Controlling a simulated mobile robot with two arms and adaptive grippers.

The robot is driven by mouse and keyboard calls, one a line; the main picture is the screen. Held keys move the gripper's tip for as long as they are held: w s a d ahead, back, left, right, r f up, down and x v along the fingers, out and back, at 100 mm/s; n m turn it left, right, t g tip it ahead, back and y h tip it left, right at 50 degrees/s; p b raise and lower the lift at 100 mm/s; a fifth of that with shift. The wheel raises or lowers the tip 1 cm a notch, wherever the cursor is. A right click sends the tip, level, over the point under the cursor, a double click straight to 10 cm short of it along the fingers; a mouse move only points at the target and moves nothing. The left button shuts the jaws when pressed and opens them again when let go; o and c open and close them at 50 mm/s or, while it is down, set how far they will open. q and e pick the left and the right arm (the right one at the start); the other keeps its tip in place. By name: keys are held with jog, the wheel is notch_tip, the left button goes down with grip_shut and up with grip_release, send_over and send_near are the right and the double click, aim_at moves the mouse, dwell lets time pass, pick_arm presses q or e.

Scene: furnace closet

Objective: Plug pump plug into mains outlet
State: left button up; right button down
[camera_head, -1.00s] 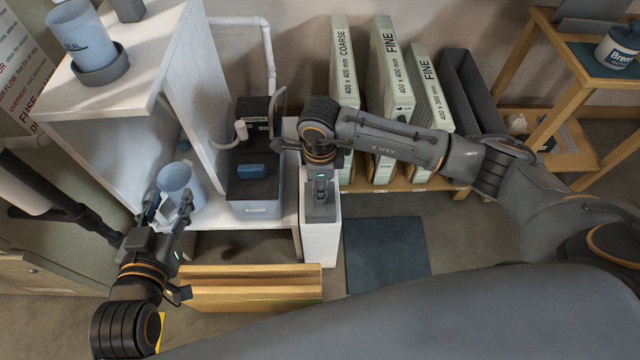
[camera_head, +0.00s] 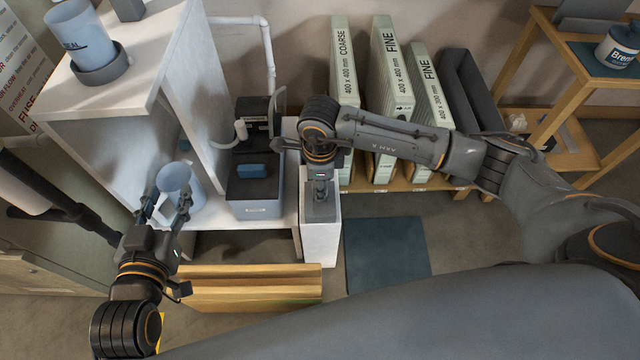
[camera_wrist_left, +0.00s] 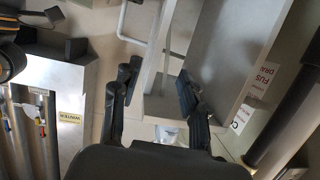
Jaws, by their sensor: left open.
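I cannot make out the pump plug or the mains outlet in either view. A pump unit (camera_head: 255,190) with a dark top, a blue block and a grey-blue lower body stands on the low white shelf in the head view. My left gripper (camera_head: 166,207) is open, its two fingers apart in front of a blue jug. The fingers also show apart and empty in the left wrist view (camera_wrist_left: 157,95). My right gripper (camera_head: 320,190) points down over a narrow white box right of the pump; its fingertips are too hidden to tell whether it holds anything.
The blue jug (camera_head: 180,185) stands on the shelf left of the pump. A white cabinet (camera_head: 110,95) rises above it. Upright filter boxes (camera_head: 392,70) stand behind my right arm. Wooden boards (camera_head: 245,288) lie in front; a dark mat (camera_head: 387,255) lies on the floor.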

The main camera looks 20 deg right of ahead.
dwell(0.4)
jog(key=shift+f+b, duration=0.55)
jog(key=shift+f, duration=0.1)
pick_arm(q)
jog(key=r+t, duration=0.2)
jog(key=r, duration=0.1)
jog(key=w+d+r+t, duration=0.1)
jog(key=r, duration=0.1)
jog(key=shift+w+h, duration=0.1)
jog(key=shift+h, duration=0.3)
pick_arm(e)
jog(key=shift+f, duration=0.1)
pick_arm(q)
jog(key=shift+d+r+t+h, duration=0.15)
jog(key=shift+r+t+h, duration=0.2)
jog(key=shift+r, duration=0.2)
pick_arm(e)
jog(key=shift+f, duration=0.2)
jog(key=shift+f+b, duration=0.25)
jog(key=shift+b, duration=0.15)
jog(key=c, duration=1)
grip_release()
pick_arm(q)
jog(key=shift+d+r+t, duration=0.1)
jog(key=shift+r+t, duration=0.55)
jog(key=shift+r, duration=0.3)
pick_arm(e)
jog(key=shift+r, duration=0.1)
